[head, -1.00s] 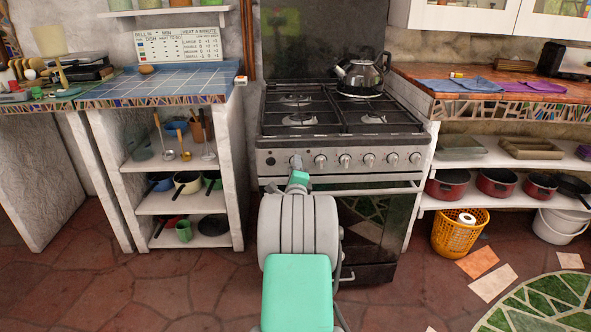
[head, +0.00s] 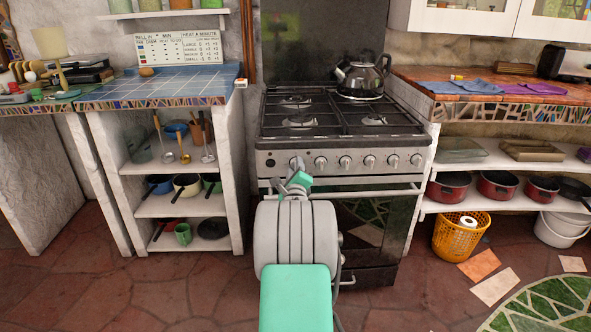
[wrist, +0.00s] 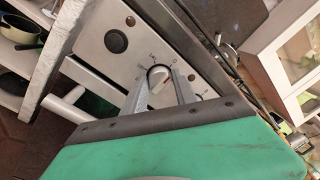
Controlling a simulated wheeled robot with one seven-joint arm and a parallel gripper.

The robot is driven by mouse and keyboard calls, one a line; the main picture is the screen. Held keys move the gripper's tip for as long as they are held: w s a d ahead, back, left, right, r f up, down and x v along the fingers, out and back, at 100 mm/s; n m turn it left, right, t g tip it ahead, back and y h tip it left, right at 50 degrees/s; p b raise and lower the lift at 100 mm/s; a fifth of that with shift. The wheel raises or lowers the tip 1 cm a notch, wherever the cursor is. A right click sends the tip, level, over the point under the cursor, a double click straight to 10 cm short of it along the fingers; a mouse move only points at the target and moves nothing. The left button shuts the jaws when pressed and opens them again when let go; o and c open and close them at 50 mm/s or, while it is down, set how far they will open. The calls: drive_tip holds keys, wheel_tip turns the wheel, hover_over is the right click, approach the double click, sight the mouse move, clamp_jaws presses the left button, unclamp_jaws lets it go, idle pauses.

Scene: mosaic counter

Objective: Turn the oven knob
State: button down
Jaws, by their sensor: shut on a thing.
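The oven (head: 335,215) stands straight ahead, with a row of several silver knobs across its front panel. My gripper (head: 297,170) reaches the leftmost knob (head: 296,162) of that row, and its wrist is rolled to one side. In the wrist view the oven knob (wrist: 158,80) sits between the two fingers of my gripper (wrist: 159,88), which are shut on it. The panel looks tilted there, and dial marks show around the knob. In the head view my arm hides part of the oven door.
The oven door handle (head: 375,192) runs just below the knobs. A round black button (wrist: 116,41) is on the panel beside the held knob. A kettle (head: 362,77) stands on the stove top. Shelves with pots flank the oven; an orange basket (head: 458,236) is at the right.

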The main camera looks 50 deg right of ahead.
drive_tip(key=c, duration=1)
unclamp_jaws()
drive_tip(key=p+v, duration=0.1)
drive_tip(key=v, duration=0.6)
drive_tip(key=shift+s+a+p, duration=0.2)
drive_tip(key=shift+a+p, duration=0.15)
